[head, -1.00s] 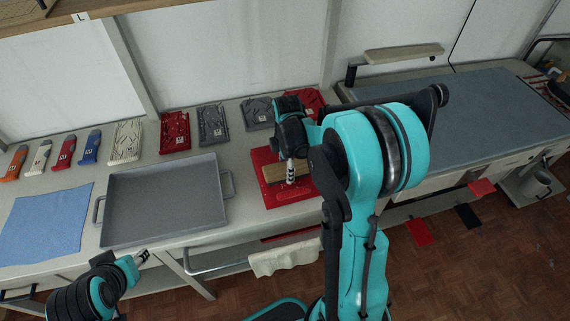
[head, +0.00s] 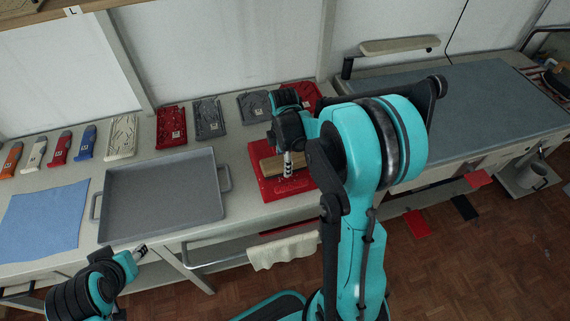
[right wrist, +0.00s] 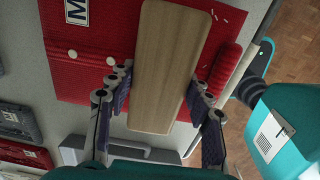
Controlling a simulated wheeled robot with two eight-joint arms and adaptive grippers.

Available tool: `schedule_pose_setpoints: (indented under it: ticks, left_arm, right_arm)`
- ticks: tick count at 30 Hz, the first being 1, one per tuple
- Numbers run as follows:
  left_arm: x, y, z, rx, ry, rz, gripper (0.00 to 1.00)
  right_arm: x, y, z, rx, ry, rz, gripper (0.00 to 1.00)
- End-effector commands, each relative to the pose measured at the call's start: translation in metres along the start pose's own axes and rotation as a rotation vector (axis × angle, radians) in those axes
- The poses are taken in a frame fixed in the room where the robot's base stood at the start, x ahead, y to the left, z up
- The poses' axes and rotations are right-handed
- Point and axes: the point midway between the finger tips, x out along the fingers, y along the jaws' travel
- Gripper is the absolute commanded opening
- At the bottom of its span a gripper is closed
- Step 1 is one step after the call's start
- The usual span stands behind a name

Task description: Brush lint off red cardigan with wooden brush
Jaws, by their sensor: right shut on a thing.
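The red cardigan (head: 286,187) lies folded flat on the table in front of my right arm. In the right wrist view the cardigan (right wrist: 112,62) shows a label marked M, pale buttons and a few small white lint bits near the top right. The wooden brush (right wrist: 166,65) lies over the cardigan between the fingers of my right gripper (right wrist: 160,92), which is shut on it. In the head view the brush (head: 268,165) is partly hidden by my right gripper (head: 288,168). Contact between brush and cloth is hidden. My left gripper (head: 140,252) is low at left, away from the cardigan; its opening is unclear.
An empty grey tray (head: 160,200) and a blue cloth (head: 45,220) lie to the left. A grey-topped surface (head: 475,110) is at right. A cream cloth (head: 283,252) hangs on the front rail.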

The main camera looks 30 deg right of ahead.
Motion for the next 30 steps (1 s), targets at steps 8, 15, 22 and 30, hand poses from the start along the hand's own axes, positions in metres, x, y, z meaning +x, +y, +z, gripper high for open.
schedule_pose_setpoints:
  ticks: [8, 15, 22, 30]
  left_arm:
    - [0.003, 0.0, 0.002, 0.0, 0.0, 0.0, 0.4]
    - [0.002, 0.0, 0.002, 0.0, 0.0, 0.0, 0.4]
    - [0.002, 0.0, 0.002, 0.0, 0.0, 0.0, 0.4]
    - [0.004, 0.0, 0.003, 0.0, 0.0, 0.0, 0.4]
  right_arm:
    - [0.002, 0.017, 0.0, 0.0, 0.0, 0.0, 0.28]
    - [0.001, 0.026, 0.0, 0.0, 0.0, 0.001, 0.28]
    - [0.0, 0.037, 0.0, 0.0, 0.0, 0.0, 0.28]
    - [0.002, 0.052, 0.0, 0.0, 0.0, 0.0, 0.28]
